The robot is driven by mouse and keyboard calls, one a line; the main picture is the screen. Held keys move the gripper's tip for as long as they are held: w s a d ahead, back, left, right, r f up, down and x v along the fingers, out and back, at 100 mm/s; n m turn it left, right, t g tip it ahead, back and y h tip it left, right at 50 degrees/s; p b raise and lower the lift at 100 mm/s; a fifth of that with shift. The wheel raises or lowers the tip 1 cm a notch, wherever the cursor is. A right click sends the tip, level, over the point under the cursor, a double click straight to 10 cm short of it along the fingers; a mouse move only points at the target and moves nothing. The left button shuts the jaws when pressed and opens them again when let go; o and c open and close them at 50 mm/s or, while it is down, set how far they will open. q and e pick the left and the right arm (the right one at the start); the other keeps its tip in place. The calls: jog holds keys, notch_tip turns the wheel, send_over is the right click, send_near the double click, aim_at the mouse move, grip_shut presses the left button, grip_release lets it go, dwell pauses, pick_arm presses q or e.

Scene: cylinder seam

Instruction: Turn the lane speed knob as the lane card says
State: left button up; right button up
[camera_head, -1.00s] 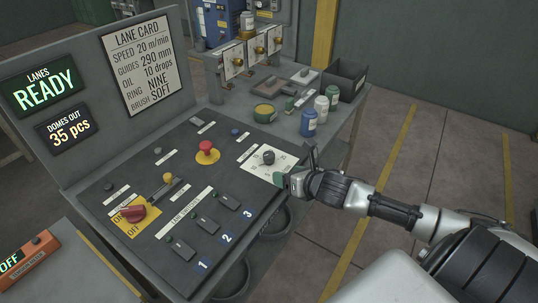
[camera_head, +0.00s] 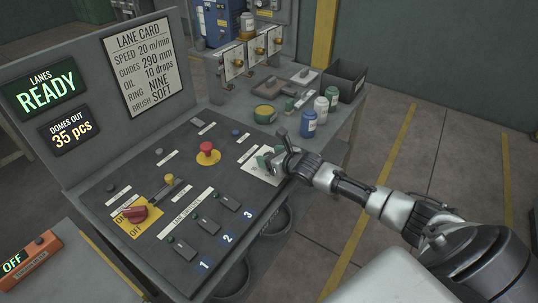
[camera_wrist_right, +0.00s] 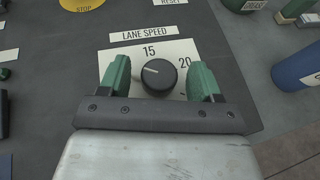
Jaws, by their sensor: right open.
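The lane speed knob (camera_wrist_right: 158,76) is black and round, with a white pointer line aimed up and left, to the left of the 15 mark. Its white dial plate (camera_wrist_right: 176,47) shows 15 and, to the right, 20; other marks are hidden. My right gripper (camera_wrist_right: 160,80) is open, with one green finger on each side of the knob and slight gaps visible. In the head view my right gripper (camera_head: 270,159) covers the knob. The lane card (camera_head: 142,62) reads speed 20 m/min. My left gripper is not in view.
A red mushroom button (camera_head: 207,149) stands left of the dial. A red rotary switch (camera_head: 134,213) and several lane selector switches (camera_head: 207,225) sit nearer. Blue, white and green bottles (camera_head: 309,122) stand behind the dial. The display (camera_head: 45,88) reads READY.

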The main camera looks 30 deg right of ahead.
jog(key=shift+w+a+f, duration=0.1)
jog(key=shift+w+f, duration=0.1)
jog(key=shift+w, duration=0.3)
jog(key=c, duration=0.9)
